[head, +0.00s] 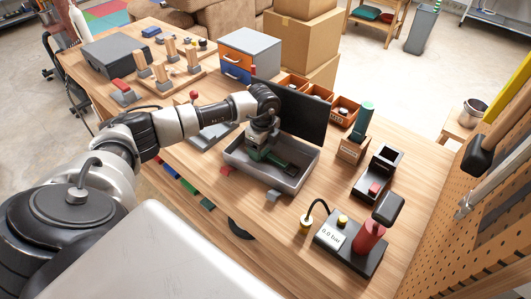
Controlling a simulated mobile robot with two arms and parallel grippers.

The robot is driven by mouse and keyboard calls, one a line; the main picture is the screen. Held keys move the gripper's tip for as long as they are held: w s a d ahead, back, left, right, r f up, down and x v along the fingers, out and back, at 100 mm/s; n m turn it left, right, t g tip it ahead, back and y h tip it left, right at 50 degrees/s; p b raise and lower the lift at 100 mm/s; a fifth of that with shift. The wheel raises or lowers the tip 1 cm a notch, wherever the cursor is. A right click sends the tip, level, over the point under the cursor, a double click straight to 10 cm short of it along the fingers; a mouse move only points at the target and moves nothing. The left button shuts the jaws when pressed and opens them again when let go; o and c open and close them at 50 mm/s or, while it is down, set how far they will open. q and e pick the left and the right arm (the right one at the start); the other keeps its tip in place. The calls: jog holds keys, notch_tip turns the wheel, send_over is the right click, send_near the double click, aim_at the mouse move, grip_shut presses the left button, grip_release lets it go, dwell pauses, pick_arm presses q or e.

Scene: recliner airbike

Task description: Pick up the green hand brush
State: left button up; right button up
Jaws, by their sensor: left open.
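A dark green object, which looks like the hand brush (284,164), lies in a grey metal tray (287,187) on the wooden workbench. My left arm comes in from the left and bends down over the tray. My left gripper (257,149) points down at the left end of the green object, with its jaws open. The wrist and jaws hide part of that end, so I cannot tell whether the fingers are around it or touching it. My right gripper is not in view.
A dark upright panel (301,115) stands right behind the tray. Small orange bins (345,110), a green cylinder (363,120) over a cardboard box, and a black stand (378,173) are to the right. A device with a red cylinder (370,236) stands in front.

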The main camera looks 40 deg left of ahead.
aim_at(263, 151)
pick_arm(q)
jog(key=shift+f, duration=0.7)
jog(key=c, duration=1)
notch_tip(263, 151, up, 10)
jog(key=shift+r+b, duration=0.1)
jog(key=shift+b, duration=0.25)
